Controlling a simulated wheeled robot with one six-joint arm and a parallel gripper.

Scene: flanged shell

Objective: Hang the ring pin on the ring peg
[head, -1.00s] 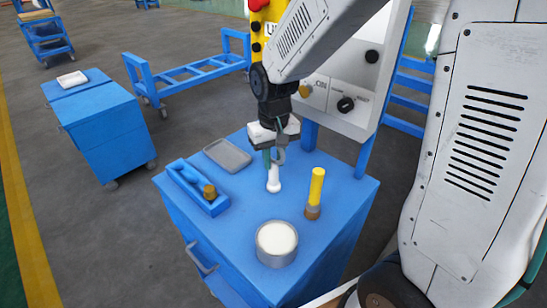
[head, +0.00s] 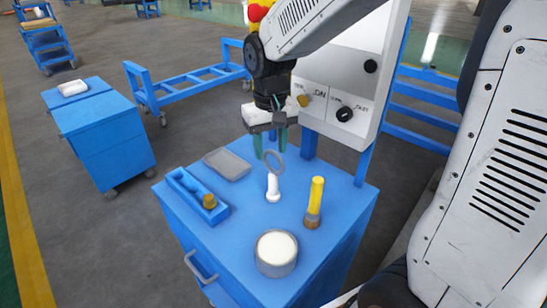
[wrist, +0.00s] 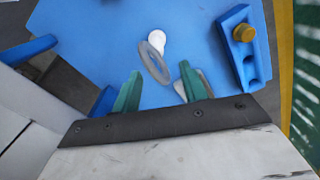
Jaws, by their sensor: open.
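The ring peg (head: 273,190) is a short white post on a round foot, upright on the blue cabinet top. The ring pin (head: 279,158) shows as a grey ring tilted at the top of the peg; I cannot tell whether the peg passes through it. In the wrist view the ring (wrist: 154,68) lies beside and partly over the white peg (wrist: 157,39). My gripper (head: 269,154) is open just above the ring. Its green fingers (wrist: 160,70) stand apart to either side of the ring in the wrist view.
On the cabinet top (head: 235,240) are a grey tray (head: 228,165), a blue holder with a brass knob (head: 195,192), a yellow-handled brush (head: 315,200) and a round tin (head: 277,253). A white control panel (head: 340,90) stands behind.

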